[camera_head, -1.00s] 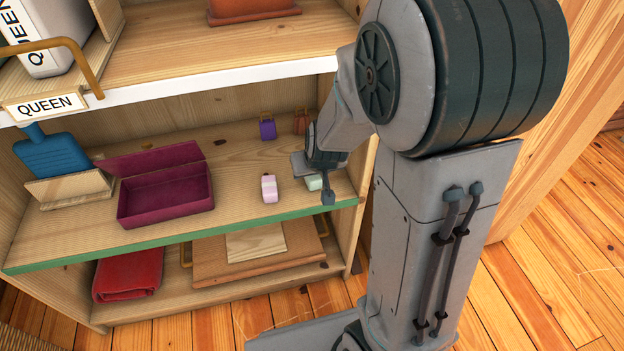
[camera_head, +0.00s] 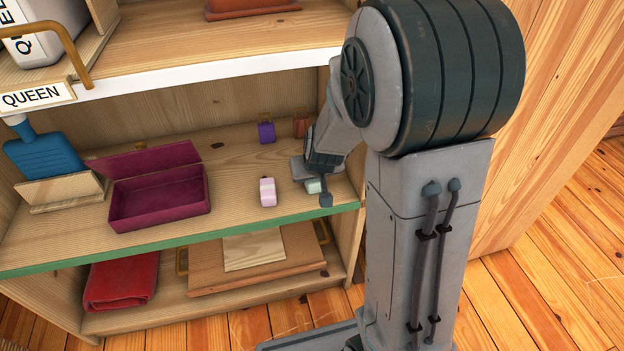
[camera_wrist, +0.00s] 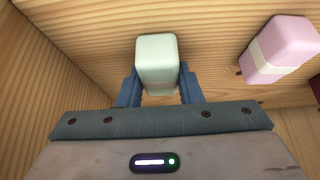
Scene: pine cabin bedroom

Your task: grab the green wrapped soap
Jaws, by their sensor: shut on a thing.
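The green wrapped soap (camera_wrist: 157,62) is a pale green block with a lighter band. It sits between the two fingers of my gripper (camera_wrist: 159,88) in the wrist view, and the fingers are shut on its sides. In the head view the green soap (camera_head: 314,186) shows only in part, behind a finger of my gripper (camera_head: 320,190), at the right end of the green-edged middle shelf (camera_head: 240,216). I cannot tell whether the soap still touches the shelf.
A pink wrapped soap (camera_head: 267,192) stands to the left, also in the wrist view (camera_wrist: 280,48). A purple tag-like item (camera_head: 266,132) and a brown one (camera_head: 300,126) stand behind. An open maroon box (camera_head: 160,219) is farther left. The shelf's side wall is close on the right.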

